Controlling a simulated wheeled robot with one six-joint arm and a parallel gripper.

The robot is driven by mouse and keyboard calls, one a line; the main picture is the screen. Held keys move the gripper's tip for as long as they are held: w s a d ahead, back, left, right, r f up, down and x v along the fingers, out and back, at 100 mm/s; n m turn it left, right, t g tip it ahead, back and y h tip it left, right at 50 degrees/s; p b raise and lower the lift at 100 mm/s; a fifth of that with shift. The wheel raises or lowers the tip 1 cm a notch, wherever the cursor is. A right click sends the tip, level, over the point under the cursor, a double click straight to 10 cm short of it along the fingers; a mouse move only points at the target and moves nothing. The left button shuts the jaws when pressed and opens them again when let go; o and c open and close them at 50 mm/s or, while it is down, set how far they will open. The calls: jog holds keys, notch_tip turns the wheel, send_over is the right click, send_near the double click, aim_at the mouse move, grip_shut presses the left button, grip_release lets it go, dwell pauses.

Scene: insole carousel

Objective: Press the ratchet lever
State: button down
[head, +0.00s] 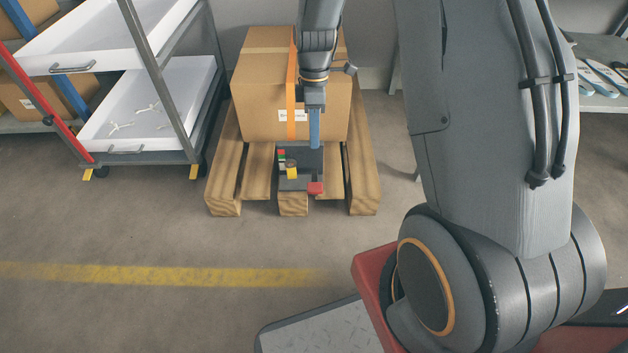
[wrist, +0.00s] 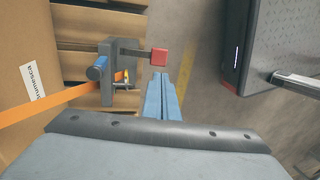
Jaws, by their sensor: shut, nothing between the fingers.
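The ratchet (head: 290,182) is a dark grey block at the front of the pallet. It also shows in the wrist view (wrist: 107,68), with a blue knob on its left side. Its lever ends in a red tip (head: 315,188), seen in the wrist view (wrist: 159,57) on a short dark bar. My gripper (head: 315,146) points down with its blue fingers shut and empty. In the wrist view, the fingertips (wrist: 160,76) appear just below the red tip, with a small gap in the picture. Whether they touch in depth cannot be told.
A strapped cardboard box (head: 262,92) stands on the wooden pallet (head: 224,185), with an orange strap (head: 292,75) down its front. A rack with white trays (head: 160,115) stands left. Shelves (head: 598,103) stand right. The floor in front is clear.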

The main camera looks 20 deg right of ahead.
aim_at(315, 187)
jog(key=b+x, duration=0.6)
jog(key=x, duration=0.8)
jog(key=shift+s+b, duration=0.1)
jog(key=shift+b, duration=0.3)
